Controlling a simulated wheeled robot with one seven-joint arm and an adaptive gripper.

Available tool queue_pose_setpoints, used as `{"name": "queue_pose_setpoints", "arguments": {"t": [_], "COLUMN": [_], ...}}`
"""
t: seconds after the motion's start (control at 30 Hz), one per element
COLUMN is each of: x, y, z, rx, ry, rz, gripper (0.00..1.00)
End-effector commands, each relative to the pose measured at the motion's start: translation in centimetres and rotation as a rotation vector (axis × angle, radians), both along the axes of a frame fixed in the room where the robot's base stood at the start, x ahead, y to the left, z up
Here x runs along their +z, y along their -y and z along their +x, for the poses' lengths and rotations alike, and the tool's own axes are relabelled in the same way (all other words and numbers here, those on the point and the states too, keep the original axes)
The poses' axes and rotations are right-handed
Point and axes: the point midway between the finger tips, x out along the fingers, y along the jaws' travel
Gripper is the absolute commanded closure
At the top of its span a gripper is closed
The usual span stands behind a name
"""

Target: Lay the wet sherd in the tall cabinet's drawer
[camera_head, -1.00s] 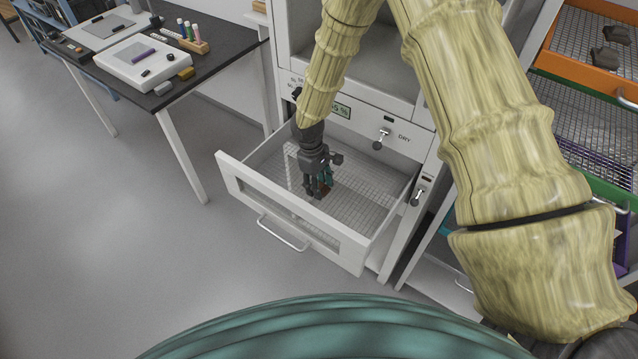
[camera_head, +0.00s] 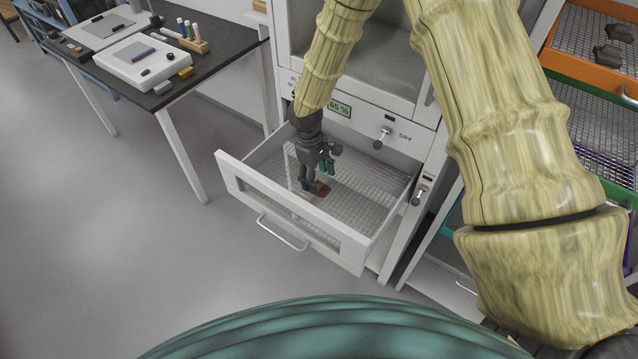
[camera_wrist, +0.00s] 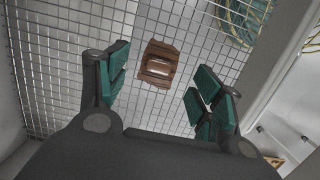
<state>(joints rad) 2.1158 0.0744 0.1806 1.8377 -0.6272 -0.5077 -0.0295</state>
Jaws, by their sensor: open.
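The wet sherd (camera_head: 320,188) is a small brown piece lying on the wire mesh floor of the tall cabinet's open drawer (camera_head: 232,178). In the wrist view the sherd (camera_wrist: 160,63) shows whole, with a pale shiny patch in its middle. My gripper (camera_head: 315,183) is inside the drawer, just above and beside the sherd. In the wrist view its green-padded fingers (camera_wrist: 158,98) are spread wide, with the sherd beyond them and bare mesh between. Nothing is held.
The cabinet front (camera_head: 360,124) rises behind the drawer, with a display and a knob marked DRY. A dark table (camera_head: 190,95) with a scale and vials stands at left. Racks with an orange tray (camera_head: 585,62) stand at right. Floor in front is clear.

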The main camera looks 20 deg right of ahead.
Motion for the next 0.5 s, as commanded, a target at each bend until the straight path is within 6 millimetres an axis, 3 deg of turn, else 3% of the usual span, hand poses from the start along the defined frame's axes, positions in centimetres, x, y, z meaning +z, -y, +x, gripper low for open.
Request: {"name": "queue_pose_setpoints", "arguments": {"t": [0.5], "x": [7.2], "y": [-0.7], "z": [1.0], "rx": [-0.001], "ry": [0.002], "rz": [0.001], "gripper": [0.34]}}
